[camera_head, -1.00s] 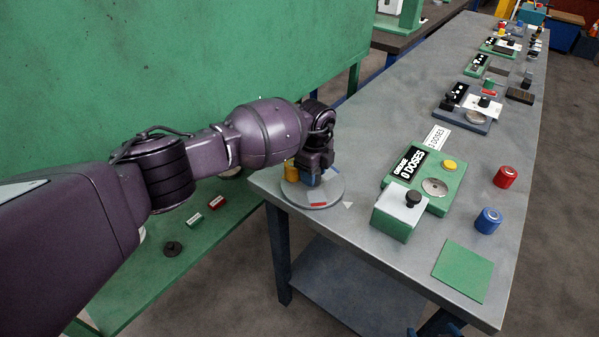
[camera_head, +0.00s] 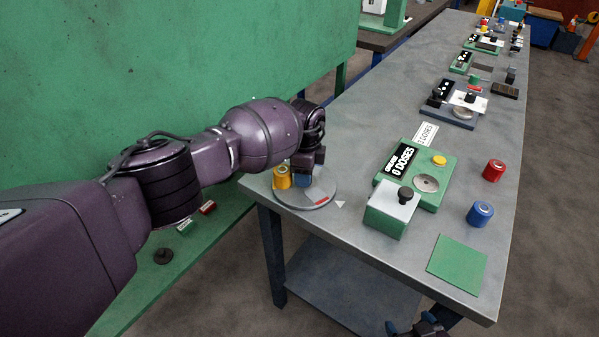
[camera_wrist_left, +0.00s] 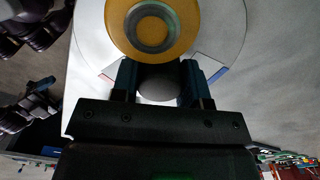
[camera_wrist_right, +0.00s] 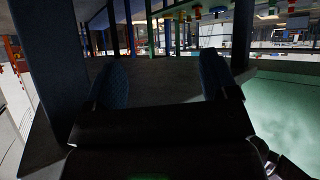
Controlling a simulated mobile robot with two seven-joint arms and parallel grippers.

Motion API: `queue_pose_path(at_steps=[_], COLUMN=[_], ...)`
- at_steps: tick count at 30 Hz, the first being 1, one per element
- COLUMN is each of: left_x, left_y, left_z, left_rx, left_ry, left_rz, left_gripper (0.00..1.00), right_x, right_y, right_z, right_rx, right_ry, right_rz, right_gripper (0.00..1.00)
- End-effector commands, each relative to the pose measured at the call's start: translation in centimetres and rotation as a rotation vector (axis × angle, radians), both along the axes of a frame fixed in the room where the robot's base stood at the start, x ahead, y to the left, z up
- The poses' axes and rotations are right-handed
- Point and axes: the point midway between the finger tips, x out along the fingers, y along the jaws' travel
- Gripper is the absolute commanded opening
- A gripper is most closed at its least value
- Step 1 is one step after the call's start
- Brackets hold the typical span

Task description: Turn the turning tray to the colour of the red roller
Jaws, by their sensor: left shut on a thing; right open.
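The turning tray (camera_head: 318,190) is a grey disc at the table's near left corner. A red patch (camera_head: 321,202) on its front right part is close to, but short of, the white triangular pointer (camera_head: 340,204) on the table. A yellow roller (camera_head: 281,178) stands on the tray's left side. My left gripper (camera_wrist_left: 158,72) is shut on a grey round knob (camera_wrist_left: 158,88) at the tray. The left wrist view shows a blue patch (camera_wrist_left: 218,76) on the tray. The red roller (camera_head: 494,170) stands upright at the table's right. My right gripper (camera_wrist_right: 163,75) is open and empty.
A blue roller (camera_head: 480,213) stands in front of the red one. A green dosing device (camera_head: 440,197) with a block and black knob stands right of the tray. A green mat (camera_head: 457,264) lies at the near right. A green bench (camera_head: 142,285) is at the left.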

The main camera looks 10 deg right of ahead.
Motion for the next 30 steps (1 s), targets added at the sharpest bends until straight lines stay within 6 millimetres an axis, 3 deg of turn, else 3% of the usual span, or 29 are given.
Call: queue_pose_path(at_steps=[18, 19, 24, 30], left_x=[0.08, 0.08, 0.03, -0.02], left_y=[-0.29, -0.29, -0.3, -0.32], left_z=[0.16, 0.16, 0.11, 0.06], left_rx=[0.0, 0.0, 0.0, 0.0], left_ry=[-0.003, -0.003, -0.002, -0.001], left_rz=[0.018, 0.018, 0.017, 0.017], left_gripper=[0.0, 0.44, 0.67, 0.67], right_x=[1.05, 1.03, 0.72, 0.1], right_y=[0.19, 0.19, 0.15, 0.05], right_z=[0.76, 0.75, 0.57, 0.14], right_rx=[0.001, 0.002, 0.002, 0.001], right_ry=[-0.024, -0.024, -0.018, -0.004], right_rz=[0.006, 0.005, 0.003, 0.0], right_gripper=[0.8, 0.8, 0.8, 0.8])
